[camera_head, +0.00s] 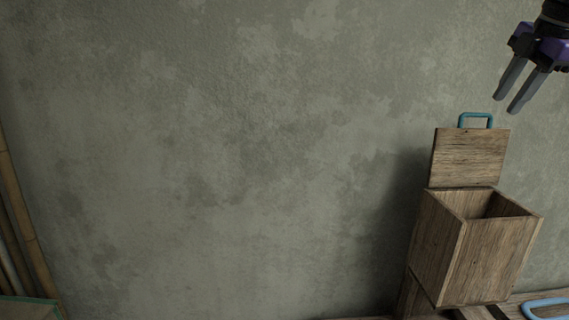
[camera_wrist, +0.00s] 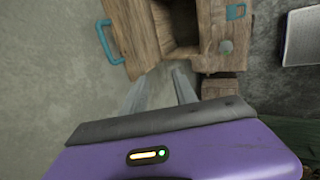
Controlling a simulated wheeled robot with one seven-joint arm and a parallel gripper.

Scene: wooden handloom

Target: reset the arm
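My gripper (camera_head: 509,91) is at the top right of the head view, purple with two grey fingers pointing down. The fingers are apart with nothing between them; they also show in the wrist view (camera_wrist: 158,88). Below it stands a wooden box (camera_head: 485,260) with its lid (camera_head: 470,158) raised upright and a blue handle (camera_head: 476,115) on the lid's top edge. The gripper is above the box and touches nothing. In the wrist view, the box opening (camera_wrist: 180,24) lies ahead of the fingertips.
A grey wall (camera_head: 230,150) fills the back. Bamboo poles (camera_head: 22,215) stand at the far left. A light blue handle-like loop (camera_head: 545,308) lies at the lower right. A pale flat panel (camera_wrist: 302,38) shows at the right of the wrist view. The space left of the box looks clear.

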